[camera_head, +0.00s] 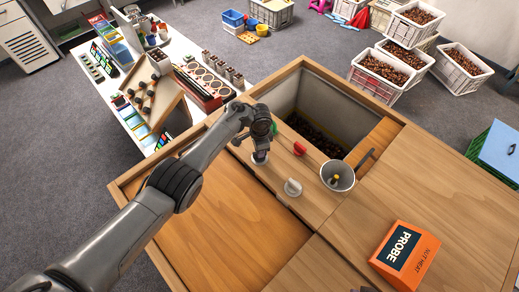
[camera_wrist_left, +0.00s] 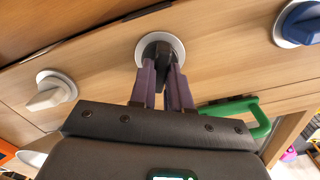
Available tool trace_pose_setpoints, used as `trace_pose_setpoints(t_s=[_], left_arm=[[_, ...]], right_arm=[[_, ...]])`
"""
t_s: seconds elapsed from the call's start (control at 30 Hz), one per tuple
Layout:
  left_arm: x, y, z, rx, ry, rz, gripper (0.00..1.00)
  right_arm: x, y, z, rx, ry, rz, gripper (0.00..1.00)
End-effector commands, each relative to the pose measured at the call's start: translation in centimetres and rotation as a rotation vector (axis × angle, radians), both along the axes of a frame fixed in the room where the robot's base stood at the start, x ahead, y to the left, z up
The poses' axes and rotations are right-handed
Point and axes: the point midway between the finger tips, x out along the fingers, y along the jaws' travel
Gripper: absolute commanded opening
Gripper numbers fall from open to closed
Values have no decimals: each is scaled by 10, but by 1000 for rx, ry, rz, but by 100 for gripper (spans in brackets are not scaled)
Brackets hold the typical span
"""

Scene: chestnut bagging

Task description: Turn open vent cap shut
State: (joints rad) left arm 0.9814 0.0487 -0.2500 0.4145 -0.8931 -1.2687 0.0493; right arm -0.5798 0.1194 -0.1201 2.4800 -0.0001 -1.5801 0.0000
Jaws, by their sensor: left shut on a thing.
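A dark cap with a raised grip (camera_wrist_left: 157,50) sits in a pale round base (camera_wrist_left: 174,44) on the wooden panel. My left gripper (camera_wrist_left: 162,78) is shut on this cap, one finger on either side of its grip. In the head view my left gripper (camera_head: 261,149) points down at the panel and hides most of the cap; only the pale base (camera_head: 260,159) shows under it. How far the cap is turned cannot be told.
Near the held cap are a white knob (camera_head: 292,187), a red knob (camera_head: 299,148), a green handle (camera_wrist_left: 262,118) and a blue knob (camera_wrist_left: 300,22). A metal cup (camera_head: 337,177) stands beside the open bin of chestnuts (camera_head: 291,98). An orange box (camera_head: 404,255) lies at the right front.

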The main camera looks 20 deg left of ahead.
Motion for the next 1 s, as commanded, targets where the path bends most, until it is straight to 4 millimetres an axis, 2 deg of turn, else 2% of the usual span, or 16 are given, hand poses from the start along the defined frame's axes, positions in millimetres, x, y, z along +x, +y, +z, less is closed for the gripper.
trace_pose_setpoints(t_s=[0.7, 1.0], left_arm=[[1, 0, -1, 1, -1, -681, 0], [1, 0, -1, 1, -1, -916, 0]], right_arm=[[0, 0, -20, 1, 0, -1, 0], [0, -1, -32, -5, 0, 4, 0]])
